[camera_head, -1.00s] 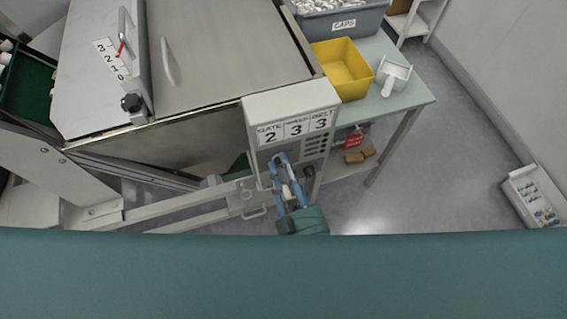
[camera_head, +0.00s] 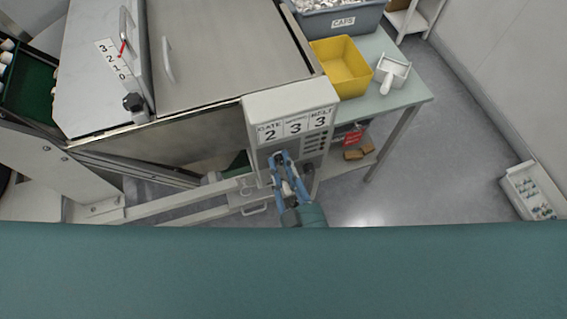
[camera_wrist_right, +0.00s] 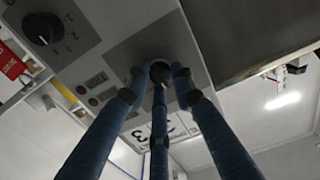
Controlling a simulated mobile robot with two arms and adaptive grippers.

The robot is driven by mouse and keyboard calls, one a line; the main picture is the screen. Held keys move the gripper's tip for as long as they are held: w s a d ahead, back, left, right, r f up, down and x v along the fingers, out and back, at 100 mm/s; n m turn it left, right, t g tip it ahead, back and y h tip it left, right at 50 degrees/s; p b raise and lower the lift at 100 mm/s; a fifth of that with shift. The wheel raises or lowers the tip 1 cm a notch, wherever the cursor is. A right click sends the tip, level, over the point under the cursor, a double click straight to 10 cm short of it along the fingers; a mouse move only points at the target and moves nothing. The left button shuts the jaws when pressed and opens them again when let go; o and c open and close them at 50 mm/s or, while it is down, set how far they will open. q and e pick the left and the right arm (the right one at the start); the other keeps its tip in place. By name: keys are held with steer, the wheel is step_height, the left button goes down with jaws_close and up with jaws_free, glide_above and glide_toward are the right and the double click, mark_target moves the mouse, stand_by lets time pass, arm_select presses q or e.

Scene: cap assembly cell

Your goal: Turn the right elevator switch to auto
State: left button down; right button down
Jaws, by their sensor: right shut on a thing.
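The grey control box (camera_head: 290,101) stands at the middle of the head view, with cards reading 2, 3 and 3. My right gripper (camera_head: 281,160) is at the lower left of its front panel. In the right wrist view, the blue fingers (camera_wrist_right: 160,75) are closed around a dark round knob (camera_wrist_right: 159,67), which they partly hide. The lettering around this knob is hidden, so I cannot read its setting. A second black knob (camera_wrist_right: 41,28), with numbers 1 and 2 beside it, sits apart from the fingers. My left gripper is not in view.
A steel machine lid (camera_head: 225,50) lies behind the box to the left. A table (camera_head: 409,98) to the right carries a yellow bin (camera_head: 341,67), a white scoop (camera_head: 391,73) and a grey caps bin (camera_head: 342,22). Pale rails (camera_head: 180,208) run left of the box. The floor at right is mostly clear.

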steer(key=c, duration=1.5)
jaws_free()
steer(key=shift+a+r, duration=0.15)
steer(key=shift+r, duration=0.15)
steer(key=shift+f, duration=0.1)
steer(key=shift+s+f, duration=0.1)
steer(key=shift+s, duration=0.15)
steer(key=v, duration=1.1)
steer(key=shift+s, duration=0.3)
